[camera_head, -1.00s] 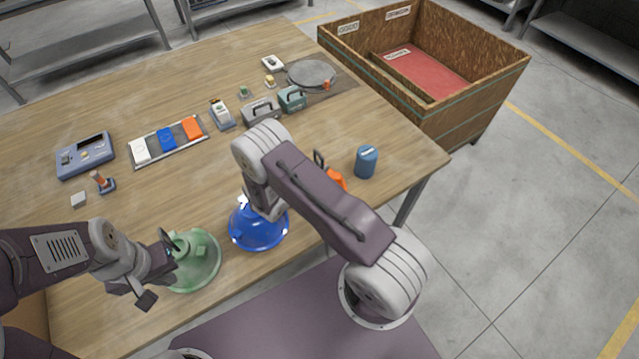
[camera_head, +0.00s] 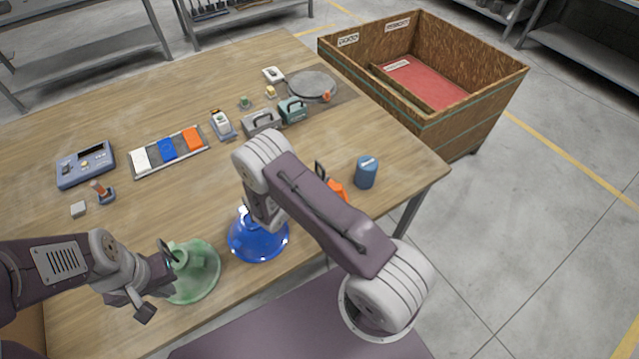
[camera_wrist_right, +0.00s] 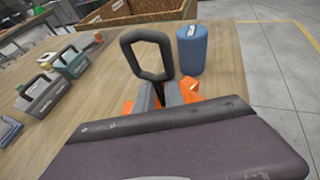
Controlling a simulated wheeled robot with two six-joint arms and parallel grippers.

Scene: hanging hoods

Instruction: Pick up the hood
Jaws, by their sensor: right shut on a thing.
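A blue glossy hood (camera_head: 258,242) is upright at the table's front edge in the head view. My right gripper (camera_head: 247,214) comes down on its top and is shut on it; its fingertips are mostly hidden by my own wrist. I cannot tell whether the hood touches the table. A green translucent hood (camera_head: 200,275) sits to its left on the table. My left gripper (camera_head: 156,280) is open beside the green hood, its fingers apart. The right wrist view shows neither hood nor fingertips, with a dark purple part filling its lower half.
On the wooden table (camera_head: 150,220), an orange tool with a black loop handle (camera_wrist_right: 148,50) and a blue canister (camera_head: 366,173) stand right of the blue hood. The canister also shows in the right wrist view (camera_wrist_right: 192,48). A wooden crate (camera_head: 470,120) stands beyond the table's right corner.

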